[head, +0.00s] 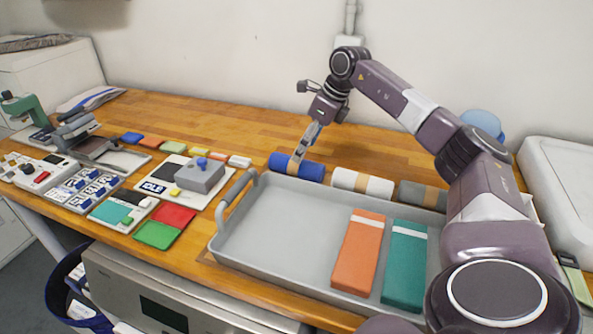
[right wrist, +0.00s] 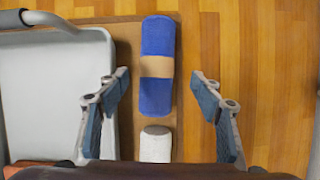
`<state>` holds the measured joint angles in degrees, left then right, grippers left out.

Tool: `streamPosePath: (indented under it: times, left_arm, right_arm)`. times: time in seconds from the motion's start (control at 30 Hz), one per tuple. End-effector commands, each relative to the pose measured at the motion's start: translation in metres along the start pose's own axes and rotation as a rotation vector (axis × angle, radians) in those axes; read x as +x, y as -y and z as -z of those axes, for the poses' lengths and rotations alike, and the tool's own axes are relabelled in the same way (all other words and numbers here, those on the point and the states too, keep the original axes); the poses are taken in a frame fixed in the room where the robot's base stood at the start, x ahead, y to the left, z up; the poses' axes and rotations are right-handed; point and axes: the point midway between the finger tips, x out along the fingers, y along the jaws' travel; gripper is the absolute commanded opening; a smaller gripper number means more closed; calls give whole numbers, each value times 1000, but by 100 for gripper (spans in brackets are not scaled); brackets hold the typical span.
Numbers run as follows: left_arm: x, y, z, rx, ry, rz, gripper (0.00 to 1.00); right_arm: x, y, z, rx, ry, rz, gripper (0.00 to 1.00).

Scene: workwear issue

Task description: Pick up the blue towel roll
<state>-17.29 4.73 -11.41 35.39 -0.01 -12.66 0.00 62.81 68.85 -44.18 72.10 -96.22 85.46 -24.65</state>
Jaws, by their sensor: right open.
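The blue towel roll (head: 312,171) has a tan band around its middle. It lies on the wooden table behind the grey tray, at the left end of a row of rolls. In the right wrist view the blue towel roll (right wrist: 158,38) runs up the picture, on a brown strip. My right gripper (head: 299,157) is at the roll in the head view, fingers pointing down. In the right wrist view my right gripper (right wrist: 159,78) is open, one finger on each side of the roll's near end, with gaps showing. I cannot tell its exact height. My left gripper is out of view.
A white roll (head: 346,180) and a grey roll (head: 411,192) continue the row to the right. The grey tray (head: 270,225) holds an orange folded item (head: 357,255) and a teal one (head: 404,268). Panels and switches fill the table's left side. Wood behind the rolls is clear.

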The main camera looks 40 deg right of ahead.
Motion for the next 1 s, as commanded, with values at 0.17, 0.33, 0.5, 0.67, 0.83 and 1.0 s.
streamPosePath:
  times: [0.17, 0.33, 0.5, 0.67, 0.83, 1.0]
  left_arm:
    - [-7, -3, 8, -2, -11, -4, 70]
    - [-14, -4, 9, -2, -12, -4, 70]
    - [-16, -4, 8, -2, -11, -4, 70]
    - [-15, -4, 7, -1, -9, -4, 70]
    - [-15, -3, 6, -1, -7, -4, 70]
    - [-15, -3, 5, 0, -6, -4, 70]
  right_arm:
    - [20, -3, 2, 0, -4, -1, 60]
    - [46, -6, 3, 0, -3, -3, 60]
    - [60, -5, 4, 0, -1, 0, 60]
    - [60, -5, 4, 0, 0, 0, 60]
    - [60, -5, 4, 0, 0, 0, 47]
    - [60, -5, 4, 0, 0, 0, 28]
